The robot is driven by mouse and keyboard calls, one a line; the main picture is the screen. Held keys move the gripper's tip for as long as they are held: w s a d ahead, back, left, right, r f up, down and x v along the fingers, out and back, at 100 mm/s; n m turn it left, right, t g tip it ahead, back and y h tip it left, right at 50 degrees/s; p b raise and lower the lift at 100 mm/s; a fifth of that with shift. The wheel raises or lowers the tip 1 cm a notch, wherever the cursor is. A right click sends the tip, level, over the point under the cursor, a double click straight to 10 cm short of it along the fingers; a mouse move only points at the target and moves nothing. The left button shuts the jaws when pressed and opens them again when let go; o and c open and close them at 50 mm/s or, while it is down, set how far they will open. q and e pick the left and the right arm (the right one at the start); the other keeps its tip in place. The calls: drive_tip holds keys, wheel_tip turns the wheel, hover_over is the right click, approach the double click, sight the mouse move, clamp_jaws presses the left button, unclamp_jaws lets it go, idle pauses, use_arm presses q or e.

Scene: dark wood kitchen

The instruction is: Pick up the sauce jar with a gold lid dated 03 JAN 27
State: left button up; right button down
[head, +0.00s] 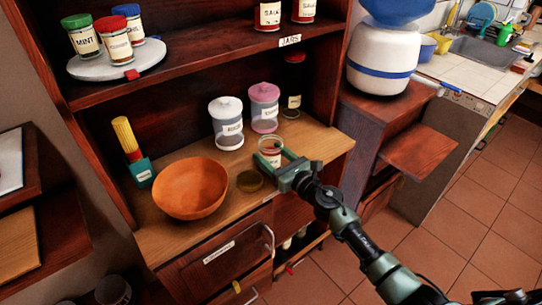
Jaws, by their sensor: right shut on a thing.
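My right gripper (279,166) reaches in from the lower right over the wooden counter and is shut on a small glass jar (270,147). The jar has a pale label and a reddish tint, and its lower part is partly hidden by the gripper. No gold lid shows clearly on its top. No date is legible on either. My left gripper is not in view.
An orange bowl (190,188) stands left of the gripper. White (226,125) and pink (264,108) lidded canisters stand behind the jar, with a dark-red-lidded jar (293,88) farther back. The shelf (200,62) overhangs the counter. A wooden ledge (420,152) juts out at right.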

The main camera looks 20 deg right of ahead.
wheel_tip(320, 180, up, 18)
drive_tip(key=p, duration=1.3)
drive_tip(key=shift+r, duration=0.2)
